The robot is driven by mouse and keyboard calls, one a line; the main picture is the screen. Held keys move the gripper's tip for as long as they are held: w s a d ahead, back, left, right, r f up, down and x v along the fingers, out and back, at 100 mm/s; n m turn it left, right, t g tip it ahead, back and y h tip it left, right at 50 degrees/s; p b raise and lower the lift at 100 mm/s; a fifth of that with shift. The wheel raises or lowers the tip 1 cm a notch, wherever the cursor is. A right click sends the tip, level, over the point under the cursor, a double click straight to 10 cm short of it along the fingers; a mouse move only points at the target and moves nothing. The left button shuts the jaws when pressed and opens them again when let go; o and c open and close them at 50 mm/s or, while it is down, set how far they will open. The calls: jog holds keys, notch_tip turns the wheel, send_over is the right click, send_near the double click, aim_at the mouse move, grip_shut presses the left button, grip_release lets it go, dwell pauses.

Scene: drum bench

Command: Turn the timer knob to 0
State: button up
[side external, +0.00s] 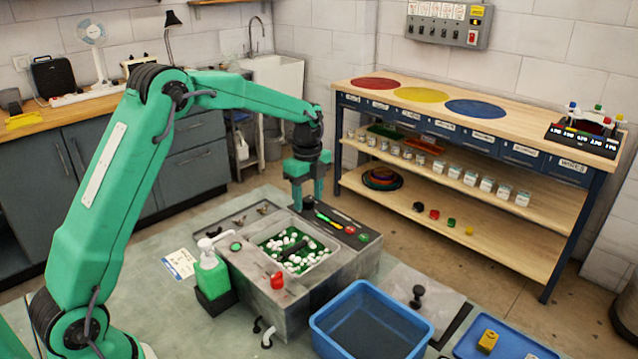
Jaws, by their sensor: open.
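The grey drum box (322,293) stands on the bench, with white pellets on green in its open top. A dark control panel (370,240) runs along its back right edge, with a green pointer, a red button (350,230) and a green button (363,238).
A red knob (278,281) sits on the box's front left. A green pump bottle (211,275) stands left of the box. A blue bin (369,325), a grey lid (402,290) with a black handle, and a blue tray (515,345) lie to the right.

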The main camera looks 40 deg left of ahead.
jog(key=shift+f, duration=0.1)
jog(key=c, duration=1)
jog(key=shift+o, duration=0.2)
